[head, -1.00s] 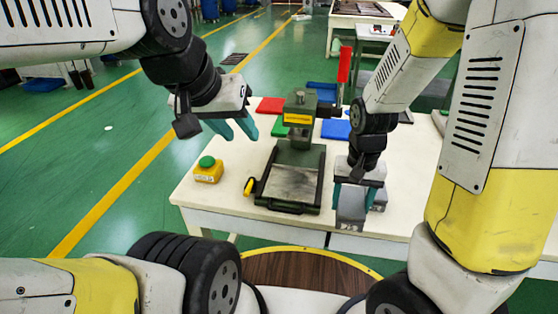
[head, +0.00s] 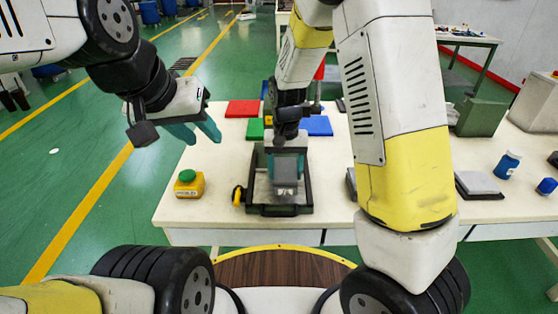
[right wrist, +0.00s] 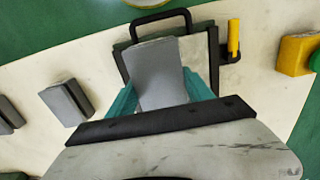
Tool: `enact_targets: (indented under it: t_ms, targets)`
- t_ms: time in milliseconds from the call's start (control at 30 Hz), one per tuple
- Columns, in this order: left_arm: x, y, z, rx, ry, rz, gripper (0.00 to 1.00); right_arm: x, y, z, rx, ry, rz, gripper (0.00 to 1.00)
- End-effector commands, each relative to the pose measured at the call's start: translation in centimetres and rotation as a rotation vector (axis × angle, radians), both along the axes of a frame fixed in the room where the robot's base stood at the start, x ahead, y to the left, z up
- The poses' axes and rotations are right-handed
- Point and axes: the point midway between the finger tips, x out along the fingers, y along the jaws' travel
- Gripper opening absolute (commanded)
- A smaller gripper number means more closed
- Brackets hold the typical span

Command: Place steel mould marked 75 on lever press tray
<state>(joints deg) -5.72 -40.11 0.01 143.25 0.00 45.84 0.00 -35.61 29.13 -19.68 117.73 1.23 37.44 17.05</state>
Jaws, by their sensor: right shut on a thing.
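My right gripper (head: 286,160) is shut on a grey steel mould (head: 286,187) and holds it over the lever press tray (head: 279,210). In the right wrist view the mould (right wrist: 158,72) sits between the teal fingers, overlapping the dark-rimmed tray (right wrist: 201,40). I cannot tell whether it touches the tray. No 75 mark is readable. The press body is mostly hidden behind my right arm; its red lever (head: 319,72) shows beside the arm. My left gripper (head: 198,134) is open and empty, above the left side of the table.
A yellow box with a green button (head: 188,185) stands left of the press. Other grey moulds (right wrist: 68,102) lie on the table beside the tray. Red (head: 242,108) and blue (head: 317,126) plates lie behind. A grey plate (head: 478,184) and blue bottle (head: 507,165) are at right.

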Motion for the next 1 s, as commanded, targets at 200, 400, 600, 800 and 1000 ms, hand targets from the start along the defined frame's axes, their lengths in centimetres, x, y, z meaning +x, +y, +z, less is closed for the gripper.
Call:
enact_targets:
  t_ms: [200, 400, 600, 800, 1000]
  targets:
    - [0.0, 0.0, 0.0, 0.0, 0.0, 0.0, 0.36, 2.4, 1.6, -0.3, 0.0, -0.001, 0.0, 0.0]
    - [0.0, 0.0, 0.0, 0.0, 0.0, 0.0, 0.36, 2.5, 1.7, -1.5, -0.001, 0.003, 0.0, 0.0]
    - [0.0, 0.0, 0.0, 0.0, 0.0, 0.0, 0.36, 2.5, 1.8, -3.8, 0.0, 0.001, 0.0, 0.0]
    - [0.0, 0.0, 0.0, 0.0, 0.0, 0.0, 0.36, 2.5, 1.8, -3.7, 0.001, -0.001, 0.001, 0.0]
    - [0.0, 0.0, 0.0, 0.0, 0.0, 0.0, 0.36, 2.5, 1.7, -4.1, 0.0, 0.0, 0.001, 0.68]
